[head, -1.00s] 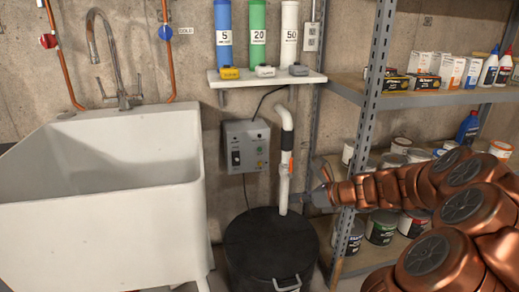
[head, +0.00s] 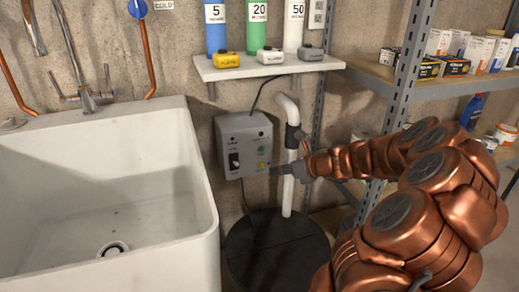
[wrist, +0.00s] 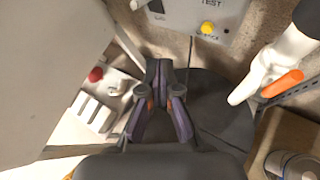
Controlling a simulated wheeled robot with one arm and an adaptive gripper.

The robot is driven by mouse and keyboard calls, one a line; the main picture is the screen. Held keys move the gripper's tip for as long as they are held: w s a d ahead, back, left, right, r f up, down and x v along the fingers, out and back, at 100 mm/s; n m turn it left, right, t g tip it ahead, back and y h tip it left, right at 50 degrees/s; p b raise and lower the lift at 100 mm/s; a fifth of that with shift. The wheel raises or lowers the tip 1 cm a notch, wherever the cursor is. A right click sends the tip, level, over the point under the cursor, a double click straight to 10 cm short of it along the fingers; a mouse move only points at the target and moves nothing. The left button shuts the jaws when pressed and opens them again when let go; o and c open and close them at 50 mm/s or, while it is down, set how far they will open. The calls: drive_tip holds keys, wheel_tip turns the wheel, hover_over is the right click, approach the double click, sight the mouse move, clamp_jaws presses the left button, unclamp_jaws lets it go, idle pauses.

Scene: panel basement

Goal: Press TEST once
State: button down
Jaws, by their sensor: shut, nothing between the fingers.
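The grey control box (head: 243,148) hangs on the wall beside the white pipe. In the wrist view, the word TEST stands above the yellow button (wrist: 207,28), with another label below that; the green button is out of that frame. My gripper (head: 275,169) is shut and empty. In the head view its tip appears near the box's lower right corner; contact cannot be told. The wrist view shows its fingers (wrist: 160,68) together, below the panel.
The white pipe (head: 287,195) rises from the black sump lid (head: 275,250), close to my gripper. A white sink (head: 110,185) stands at left. A small shelf (head: 265,68) with filter housings is above the box. Metal shelving (head: 400,85) with cans and boxes is at right.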

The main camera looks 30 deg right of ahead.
sight(262, 149)
drive_tip(key=shift+w, duration=0.1)
drive_tip(key=w+d, duration=0.2)
drive_tip(key=w, duration=0.6)
drive_tip(key=shift+w+p, duration=0.15)
drive_tip(key=shift+p, duration=0.25)
drive_tip(key=shift+d, duration=0.1)
drive_tip(key=shift+w+d+p, duration=0.2)
drive_tip(key=shift+w+p, duration=0.55)
drive_tip(key=shift+p, duration=0.65)
idle(1.9)
drive_tip(key=shift+s, duration=0.15)
drive_tip(key=shift+s+a+p, duration=0.2)
drive_tip(key=shift+s+p, duration=0.25)
drive_tip(key=shift+s, duration=0.2)
drive_tip(key=shift+s, duration=0.1)
